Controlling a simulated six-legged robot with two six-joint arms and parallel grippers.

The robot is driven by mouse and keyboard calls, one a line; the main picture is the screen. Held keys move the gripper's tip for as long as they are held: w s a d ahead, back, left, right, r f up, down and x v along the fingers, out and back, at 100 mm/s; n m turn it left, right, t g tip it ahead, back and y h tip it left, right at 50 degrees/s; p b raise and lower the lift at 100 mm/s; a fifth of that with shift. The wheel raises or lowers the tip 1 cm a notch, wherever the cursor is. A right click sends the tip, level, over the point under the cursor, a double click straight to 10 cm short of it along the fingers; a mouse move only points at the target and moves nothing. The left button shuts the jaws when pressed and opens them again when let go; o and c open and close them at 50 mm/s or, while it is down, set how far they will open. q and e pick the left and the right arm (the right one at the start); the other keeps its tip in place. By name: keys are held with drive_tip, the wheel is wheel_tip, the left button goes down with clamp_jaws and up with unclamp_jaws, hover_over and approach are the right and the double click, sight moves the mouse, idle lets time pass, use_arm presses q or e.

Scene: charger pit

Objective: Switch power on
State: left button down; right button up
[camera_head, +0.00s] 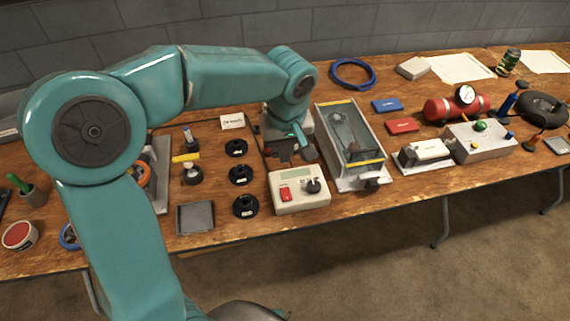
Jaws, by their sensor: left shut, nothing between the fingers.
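A cream control box (305,203) stands near the front edge of the table. It has a red switch (286,194) at its left, a black knob (313,186) at its right and a greenish display (296,173) along its back. Whether the switch is on or off is too small to tell. My left gripper (292,158) is shut and empty, pointing down just behind the box. It appears apart from the switch and partly covers a device behind it. My right gripper is not in view.
A clear-topped case (349,142) stands close to the right of the box. Several black round pieces (241,174) stand to its left, beside a small grey tray (195,218). A red cylinder with a gauge (452,107) lies further right.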

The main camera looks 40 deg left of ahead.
use_arm(q)
approach(282, 188)
drive_tip(key=f, duration=0.6)
drive_tip(key=shift+w+a+f+b, duration=0.25)
drive_tip(key=shift+a+f+b, duration=0.05)
drive_tip(key=shift+f+b, duration=0.1)
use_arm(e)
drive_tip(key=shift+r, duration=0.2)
